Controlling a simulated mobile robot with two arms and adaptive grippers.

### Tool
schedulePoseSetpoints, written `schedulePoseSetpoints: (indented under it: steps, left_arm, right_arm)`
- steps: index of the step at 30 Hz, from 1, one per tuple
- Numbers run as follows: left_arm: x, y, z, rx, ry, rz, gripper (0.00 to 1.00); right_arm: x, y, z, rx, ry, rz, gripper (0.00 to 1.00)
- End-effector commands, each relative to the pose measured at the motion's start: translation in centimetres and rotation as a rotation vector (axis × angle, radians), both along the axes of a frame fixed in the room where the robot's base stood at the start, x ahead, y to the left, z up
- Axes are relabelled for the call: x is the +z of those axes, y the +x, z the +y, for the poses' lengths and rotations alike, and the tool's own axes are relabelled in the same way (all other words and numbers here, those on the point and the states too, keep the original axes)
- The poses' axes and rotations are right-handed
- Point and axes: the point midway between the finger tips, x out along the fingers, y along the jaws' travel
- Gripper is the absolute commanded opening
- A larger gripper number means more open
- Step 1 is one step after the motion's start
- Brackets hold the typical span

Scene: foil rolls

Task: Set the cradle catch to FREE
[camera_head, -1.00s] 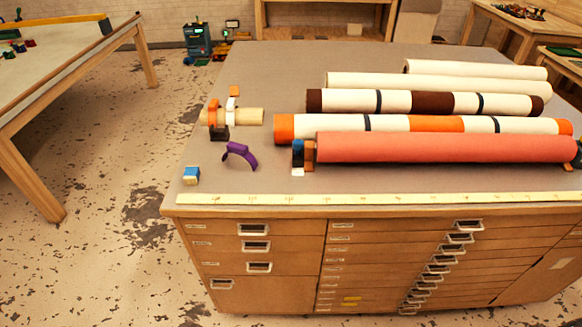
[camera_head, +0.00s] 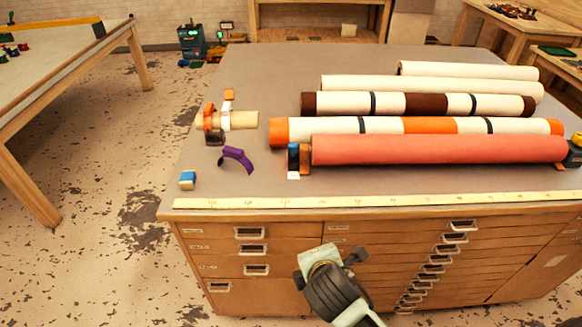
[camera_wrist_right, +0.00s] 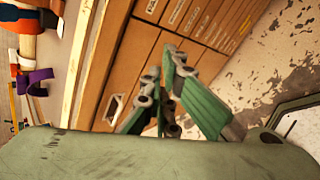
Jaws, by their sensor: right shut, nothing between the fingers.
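A coral-red roll (camera_head: 440,149) lies along the front of the bench top. At its left end stands an upright blue and black piece (camera_head: 293,157) beside a brown-orange end support (camera_head: 305,159), with a small white tag (camera_head: 293,176) at its foot. Which part is the catch, and its setting, I cannot tell. At its right end is a black and yellow piece (camera_head: 574,150), cut by the picture edge. My right gripper (camera_wrist_right: 163,68) is shut and empty in the right wrist view, in front of the drawers and apart from the roll. My left gripper is not in view.
A purple cuff (camera_head: 237,159), a blue and white block (camera_head: 188,180) and a wooden core (camera_head: 243,120) in an orange and white holder lie at left. Several other rolls lie behind the red one. A pale ruler strip (camera_head: 400,196) runs along the front edge above the drawers (camera_head: 255,234).

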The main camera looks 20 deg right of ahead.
Motion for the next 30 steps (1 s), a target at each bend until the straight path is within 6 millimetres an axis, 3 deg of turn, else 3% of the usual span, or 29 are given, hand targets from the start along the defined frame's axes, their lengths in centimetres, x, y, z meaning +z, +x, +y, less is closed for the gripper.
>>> schedulePoseSetpoints:
  steps: [3, 9, 15, 21, 30]
  left_arm:
    - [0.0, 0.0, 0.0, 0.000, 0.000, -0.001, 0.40]
    - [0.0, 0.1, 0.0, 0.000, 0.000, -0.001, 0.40]
    - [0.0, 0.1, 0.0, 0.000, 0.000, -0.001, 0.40]
    - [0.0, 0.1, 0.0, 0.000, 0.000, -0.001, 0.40]
    - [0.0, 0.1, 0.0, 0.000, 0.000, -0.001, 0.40]
  right_arm:
    - [2.3, 3.2, 0.5, 0.188, -0.236, -0.044, 0.00]
    - [5.9, 7.7, 1.6, 0.456, -0.653, -0.085, 0.00]
    - [8.6, 10.4, 2.6, 0.615, -0.968, -0.094, 0.00]
    - [9.6, 11.4, 3.0, 0.670, -1.094, -0.092, 0.00]
    - [9.7, 11.4, 3.0, 0.673, -1.100, -0.091, 0.00]
